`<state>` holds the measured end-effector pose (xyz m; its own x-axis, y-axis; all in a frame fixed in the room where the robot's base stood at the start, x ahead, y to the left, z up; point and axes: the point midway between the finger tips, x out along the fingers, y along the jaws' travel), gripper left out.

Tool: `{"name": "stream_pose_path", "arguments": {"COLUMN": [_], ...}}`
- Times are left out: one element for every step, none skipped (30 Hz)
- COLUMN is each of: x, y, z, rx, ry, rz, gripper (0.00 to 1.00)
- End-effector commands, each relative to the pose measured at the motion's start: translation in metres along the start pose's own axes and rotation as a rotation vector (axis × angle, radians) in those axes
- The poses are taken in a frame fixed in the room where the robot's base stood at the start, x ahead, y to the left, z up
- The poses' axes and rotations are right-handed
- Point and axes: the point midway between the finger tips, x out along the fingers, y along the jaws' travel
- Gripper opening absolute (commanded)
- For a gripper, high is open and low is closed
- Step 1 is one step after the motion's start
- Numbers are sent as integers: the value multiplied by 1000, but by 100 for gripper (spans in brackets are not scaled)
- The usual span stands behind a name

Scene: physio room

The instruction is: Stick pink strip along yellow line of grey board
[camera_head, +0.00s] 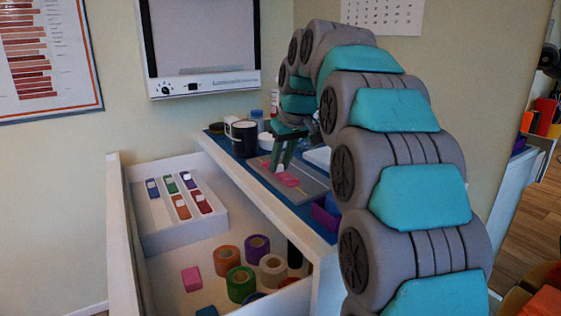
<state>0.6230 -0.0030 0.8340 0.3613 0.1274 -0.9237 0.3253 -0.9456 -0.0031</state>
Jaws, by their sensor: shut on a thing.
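The grey board (313,187) lies flat on the blue top of the cabinet. The pink strip (288,180) is at the board, below my gripper, and part of it lies over the board's surface. My gripper (280,168) points down over the board, its green fingers shut on the pink strip's upper end. The yellow line cannot be made out at this size, so I cannot tell how the strip sits against it.
An open white drawer (165,250) in front holds tape rolls (241,283) and a tray of small coloured items (185,215). A dark mug (244,138) and a white bowl (266,141) stand behind the board. A purple object (325,215) lies at its right.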

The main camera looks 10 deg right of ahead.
Motion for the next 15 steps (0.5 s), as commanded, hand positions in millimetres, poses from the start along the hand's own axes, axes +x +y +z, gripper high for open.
{"name": "stream_pose_path", "arguments": {"x": [1, 0, 0, 0, 0, 0, 0, 0, 0, 0, 0, 1, 0, 0, 0], "y": [0, 0, 0, 0, 0, 0, 0, 0, 0, 0, 0, 0, 0, 0, 0], "z": [0, 0, 0, 0, 0, 0, 0, 0, 0, 0, 0, 0, 0, 0, 0], "rx": [0, 0, 0, 0, 0, 0, 0, 0, 0, 0, 0, 0, 0, 0, 0], "ry": [0, 0, 0, 0, -1, -1, -1, -1, -1, -1, -1, -1, -1, -1, -1], "rz": [0, 0, 0, 0, 0, 0, 0, 0, 0, 0, 0, 0, 0, 0, 0], "gripper": [0, 0, 0, 0, 0, 0, 0, 0, 0, 0, 31, 36, 39, 42, 47]}}
